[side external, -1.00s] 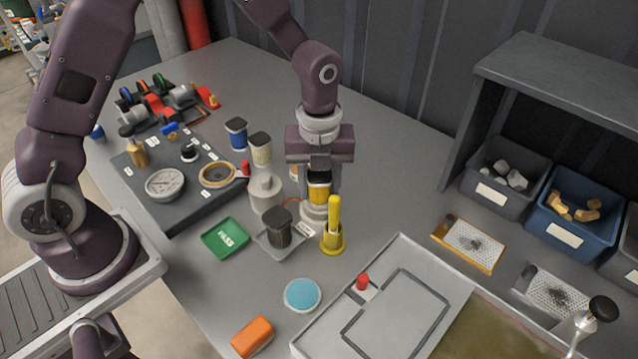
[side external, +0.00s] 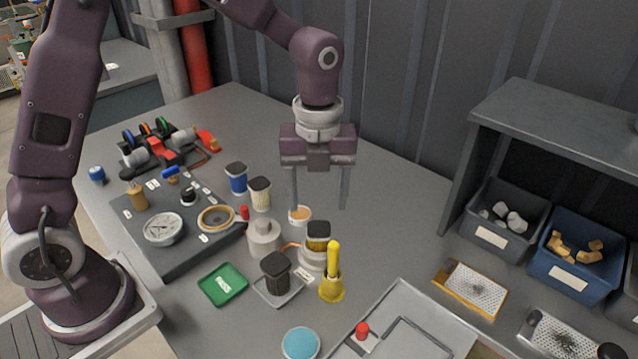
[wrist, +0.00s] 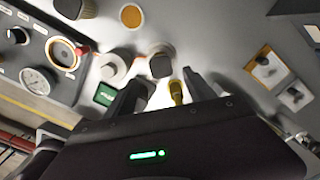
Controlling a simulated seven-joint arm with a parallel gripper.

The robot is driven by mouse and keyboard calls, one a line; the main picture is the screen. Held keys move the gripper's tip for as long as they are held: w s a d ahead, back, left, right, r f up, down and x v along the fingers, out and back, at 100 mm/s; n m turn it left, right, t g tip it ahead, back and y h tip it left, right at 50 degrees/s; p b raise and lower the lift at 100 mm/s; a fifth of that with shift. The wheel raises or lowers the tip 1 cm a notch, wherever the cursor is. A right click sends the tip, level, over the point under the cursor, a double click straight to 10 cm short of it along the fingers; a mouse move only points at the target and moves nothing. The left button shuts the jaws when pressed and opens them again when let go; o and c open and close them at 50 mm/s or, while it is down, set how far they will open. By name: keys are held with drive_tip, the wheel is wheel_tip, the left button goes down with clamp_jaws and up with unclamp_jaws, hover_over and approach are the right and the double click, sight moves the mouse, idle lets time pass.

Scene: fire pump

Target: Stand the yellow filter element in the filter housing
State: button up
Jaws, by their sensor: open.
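The yellow filter element (side external: 318,231), with a black cap, stands upright in a pale round housing (side external: 312,260). Only its upper part shows above the housing rim; its lower end is hidden. My gripper (side external: 319,203) is open and empty, fingers pointing down, above the filter and apart from it. In the wrist view, my gripper's fingers (wrist: 163,80) are spread, and a dark cap (wrist: 160,66) shows just beyond them.
A yellow-handled tool (side external: 332,272) stands close to the housing's right. A dark filter (side external: 275,277) on a grey tray and a grey cylinder (side external: 264,238) stand to its left. Blue (side external: 236,178) and cream (side external: 260,193) filters stand behind. Bins are at right.

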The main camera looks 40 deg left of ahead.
sight(318, 228)
drive_tip(key=s+a+r+n+t, duration=0.2)
drive_tip(key=s+a+r+n, duration=0.2)
drive_tip(key=s+r+n, duration=0.55)
drive_tip(key=s+a+r+n+t, duration=0.1)
drive_tip(key=s+n, duration=0.5)
drive_tip(key=n, duration=0.2)
drive_tip(key=s+a+r+n+t, duration=0.1)
drive_tip(key=s+n+t, duration=0.1)
drive_tip(key=s+n, duration=0.4)
drive_tip(key=n, duration=0.3)
drive_tip(key=shift+a+r+t, duration=0.3)
drive_tip(key=shift+a+r, duration=0.05)
drive_tip(key=shift+r, duration=0.05)
